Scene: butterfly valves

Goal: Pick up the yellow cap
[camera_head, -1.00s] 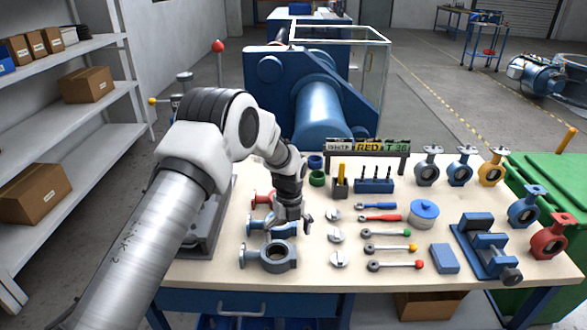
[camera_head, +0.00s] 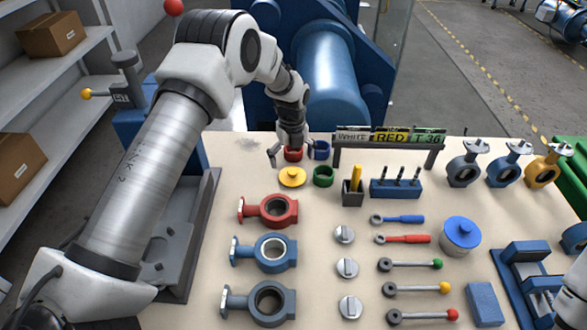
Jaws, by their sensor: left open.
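The yellow cap (camera_head: 292,177) is a flat round disc with a small raised knob. My right gripper is not in view.
A sign rack (camera_head: 388,141) and a holder with a yellow marker (camera_head: 352,192) are farther right. Red and blue valve bodies (camera_head: 272,211) lie in front. Bare tabletop lies left of the cap.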

